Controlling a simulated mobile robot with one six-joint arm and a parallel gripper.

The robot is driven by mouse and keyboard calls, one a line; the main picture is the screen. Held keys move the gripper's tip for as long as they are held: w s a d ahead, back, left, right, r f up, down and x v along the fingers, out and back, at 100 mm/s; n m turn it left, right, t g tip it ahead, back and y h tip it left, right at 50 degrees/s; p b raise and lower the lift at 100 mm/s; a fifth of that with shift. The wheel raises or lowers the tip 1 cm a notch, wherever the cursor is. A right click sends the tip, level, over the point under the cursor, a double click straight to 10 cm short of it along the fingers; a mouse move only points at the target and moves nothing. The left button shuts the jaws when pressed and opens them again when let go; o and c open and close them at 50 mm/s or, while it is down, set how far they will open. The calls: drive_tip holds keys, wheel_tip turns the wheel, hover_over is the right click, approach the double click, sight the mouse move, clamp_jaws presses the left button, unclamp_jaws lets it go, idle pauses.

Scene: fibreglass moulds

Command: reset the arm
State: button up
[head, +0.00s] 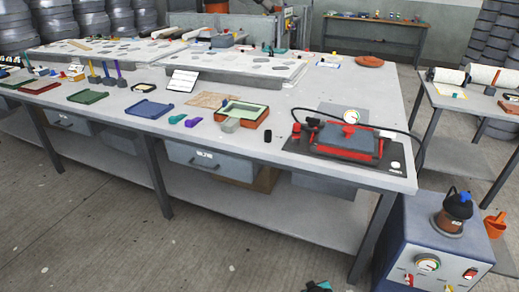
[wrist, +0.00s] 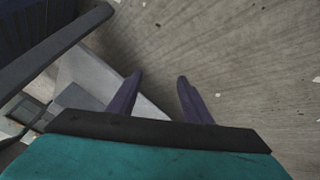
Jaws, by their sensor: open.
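My gripper (wrist: 158,80) shows in the wrist view with its two dark fingers apart and nothing between them. It points at the bare concrete floor (wrist: 230,60), with part of a table frame at the left. In the head view only a small dark and teal piece of my arm shows at the bottom edge, so the fingers are hidden there. The long grey worktable (head: 340,93) stands ahead of it.
On the worktable's right end sits a red and black press-like device (head: 345,140) with a gauge and hose. A blue pump unit (head: 437,240) stands at the lower right. Trays and moulds cover the table's left. The floor (head: 220,250) in front is clear.

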drive_tip(key=s+a+m+g, duration=0.2)
drive_tip(key=s+g, duration=0.4)
drive_tip(key=s, duration=0.6)
drive_tip(key=s+a+m+g+y, duration=0.1)
drive_tip(key=s+g, duration=0.4)
drive_tip(key=s, duration=0.7)
drive_tip(key=shift+s+a+m+g+p, duration=0.15)
drive_tip(key=shift+a+m+g+p, duration=0.25)
drive_tip(key=shift+a+m, duration=0.25)
drive_tip(key=c, duration=0.4)
drive_tip(key=shift+o, duration=0.2)
